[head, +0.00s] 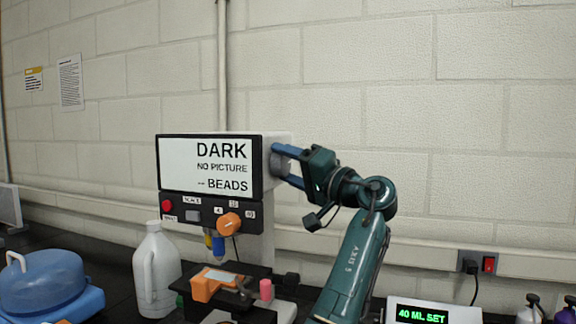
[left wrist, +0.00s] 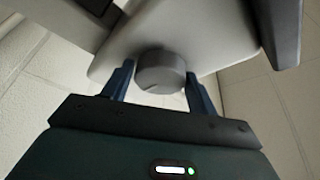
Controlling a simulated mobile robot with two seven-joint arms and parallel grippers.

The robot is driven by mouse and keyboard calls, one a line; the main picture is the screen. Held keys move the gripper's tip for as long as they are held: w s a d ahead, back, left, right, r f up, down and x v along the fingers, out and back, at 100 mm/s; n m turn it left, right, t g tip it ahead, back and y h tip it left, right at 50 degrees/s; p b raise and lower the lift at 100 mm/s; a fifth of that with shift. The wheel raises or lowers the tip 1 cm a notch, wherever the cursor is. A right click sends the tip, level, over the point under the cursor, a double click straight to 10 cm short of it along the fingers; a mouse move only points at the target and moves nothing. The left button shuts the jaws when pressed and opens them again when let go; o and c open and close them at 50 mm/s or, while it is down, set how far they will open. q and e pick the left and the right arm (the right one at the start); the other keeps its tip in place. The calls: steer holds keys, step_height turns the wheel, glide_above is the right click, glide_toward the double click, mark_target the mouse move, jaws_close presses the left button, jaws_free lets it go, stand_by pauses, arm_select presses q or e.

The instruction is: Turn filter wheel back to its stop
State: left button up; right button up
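The filter wheel looks to be the grey round knob (head: 283,163) on the right side of the white screen housing (head: 277,141). In the left wrist view the knob (left wrist: 162,72) shows a thin dark mark on its face. My left gripper (head: 280,164) has its two blue fingers on either side of the knob, one above and one below in the head view. In the left wrist view the fingers appear to touch its rim on both sides. The screen (head: 207,165) reads DARK, NO PICTURE, BEADS. My right gripper is not in view.
Below the screen are an orange dial (head: 229,224), a red button (head: 167,205) and a dark stage with an orange block (head: 203,288). A white jug (head: 155,268) and a blue domed container (head: 42,282) stand left. A box reading 40 ML SET (head: 455,313) is at right.

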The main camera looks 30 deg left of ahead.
arm_select(q)
steer(key=c, duration=0.5)
steer(key=shift+c, duration=0.2)
steer(key=shift+f+b, duration=0.1)
steer(key=shift+b, duration=0.2)
